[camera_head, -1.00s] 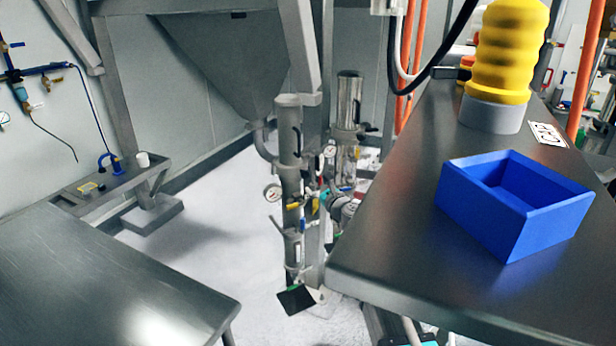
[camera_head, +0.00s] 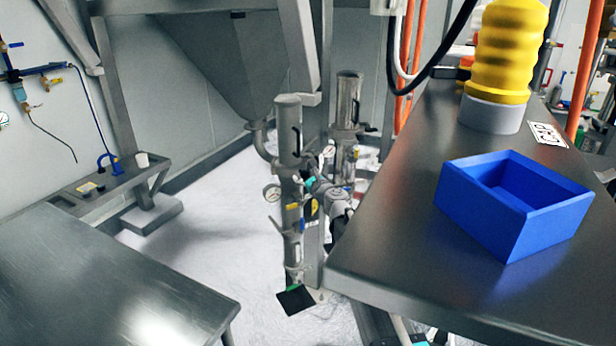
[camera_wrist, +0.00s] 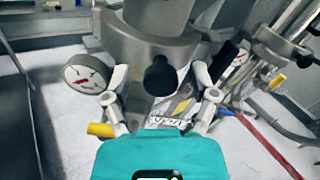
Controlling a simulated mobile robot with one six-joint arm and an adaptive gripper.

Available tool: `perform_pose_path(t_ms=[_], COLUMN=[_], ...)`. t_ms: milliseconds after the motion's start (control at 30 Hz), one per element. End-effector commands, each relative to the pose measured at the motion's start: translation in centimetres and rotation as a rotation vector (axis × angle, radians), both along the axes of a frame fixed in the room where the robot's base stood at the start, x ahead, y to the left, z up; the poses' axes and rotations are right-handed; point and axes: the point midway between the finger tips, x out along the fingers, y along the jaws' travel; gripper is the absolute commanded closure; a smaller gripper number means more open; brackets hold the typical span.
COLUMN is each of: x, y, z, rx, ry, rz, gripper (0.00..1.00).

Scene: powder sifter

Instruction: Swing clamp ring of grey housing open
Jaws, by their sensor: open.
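A grey cylindrical housing (camera_wrist: 158,14) fills the top middle of the wrist view, with a broad ring (camera_wrist: 130,48) around its lower part. A black knob (camera_wrist: 160,76) sticks out of the ring toward the camera. My gripper (camera_wrist: 162,92) is open; its two fingers stand left and right of the knob, and no firm contact shows. In the head view an upright grey cylinder (camera_head: 288,128), seemingly this housing, stands on a column. My gripper's teal part (camera_head: 310,183) shows low to its right, partly hidden. I cannot tell whether the ring is latched.
A round gauge (camera_wrist: 87,76) sits close to my left finger. Another steel cylinder (camera_head: 348,100) stands to the right in the head view. A dark table (camera_head: 420,190) with a blue bin (camera_head: 485,215) lies to the right, and a bare steel table (camera_head: 100,285) to the left.

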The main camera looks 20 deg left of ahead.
Motion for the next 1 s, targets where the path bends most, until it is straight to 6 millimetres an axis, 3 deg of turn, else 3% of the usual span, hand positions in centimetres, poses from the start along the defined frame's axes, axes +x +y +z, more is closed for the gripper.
perform_pose_path(t_ms=[67, 433, 533, 567, 700, 1000], x=[0.0, -0.1, -0.1, -0.4, -0.1, 0.1], y=[0.0, 0.1, 0.1, -1.9, -0.3, -0.1], z=[0.0, 0.0, 0.0, 0.0, 0.0, 0.1], rx=[0.000, 0.000, 0.000, 0.000, 0.000, 0.002], ry=[0.000, 0.000, 0.000, 0.000, 0.000, 0.001], rz=[0.000, 0.001, 0.002, -0.001, -0.003, -0.024], gripper=[0.32, 1.00, 1.00, 1.00, 1.00, 1.00])
